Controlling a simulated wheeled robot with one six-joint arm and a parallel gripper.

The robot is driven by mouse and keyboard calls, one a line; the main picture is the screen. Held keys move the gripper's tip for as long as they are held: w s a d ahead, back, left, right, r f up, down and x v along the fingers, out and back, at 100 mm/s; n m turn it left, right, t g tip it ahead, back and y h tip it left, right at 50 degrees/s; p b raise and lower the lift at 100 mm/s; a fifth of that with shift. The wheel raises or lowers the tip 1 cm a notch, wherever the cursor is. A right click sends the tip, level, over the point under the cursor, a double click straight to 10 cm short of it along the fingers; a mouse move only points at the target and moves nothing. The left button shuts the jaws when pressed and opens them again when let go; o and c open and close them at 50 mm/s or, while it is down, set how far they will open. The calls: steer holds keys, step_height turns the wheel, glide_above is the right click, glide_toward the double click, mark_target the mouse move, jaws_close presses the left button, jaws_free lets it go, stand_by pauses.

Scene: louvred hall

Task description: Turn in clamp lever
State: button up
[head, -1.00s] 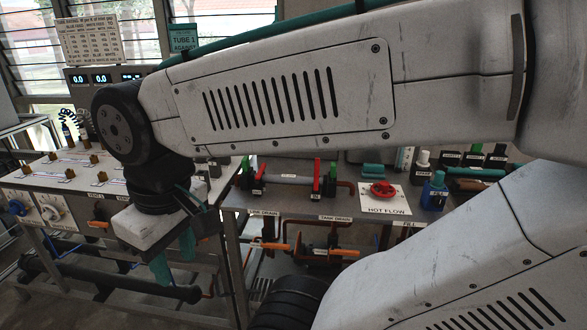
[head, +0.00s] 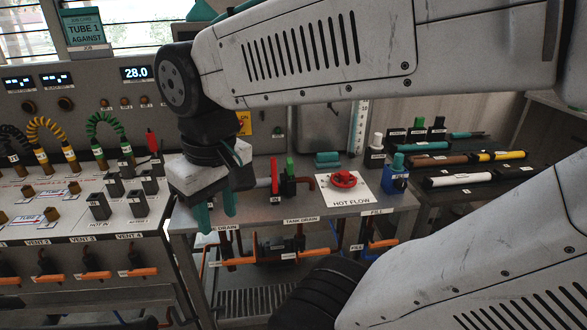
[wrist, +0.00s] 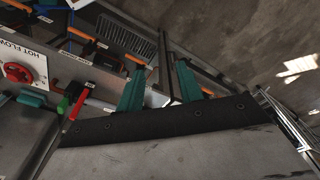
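My gripper and wrist hide part of the bench's left end.
Orange-handled valves (head: 290,256) are under the bench. A console (head: 80,210) with hoses and sockets stands close on the left. A side table (head: 470,182) holds several tubes.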

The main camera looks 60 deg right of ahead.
steer(key=w+d+m, duration=0.4)
steer(key=w+d, duration=0.4)
steer(key=d, duration=0.4)
steer(key=m+g, duration=0.1)
steer(key=m, duration=0.4)
glide_above(274, 172)
steer(key=f, duration=0.4)
steer(key=shift+w+d+f, duration=0.2)
steer(key=shift+d, duration=0.15)
step_height(274, 172, down, 8)
steer(key=shift+r, duration=0.25)
jaws_close()
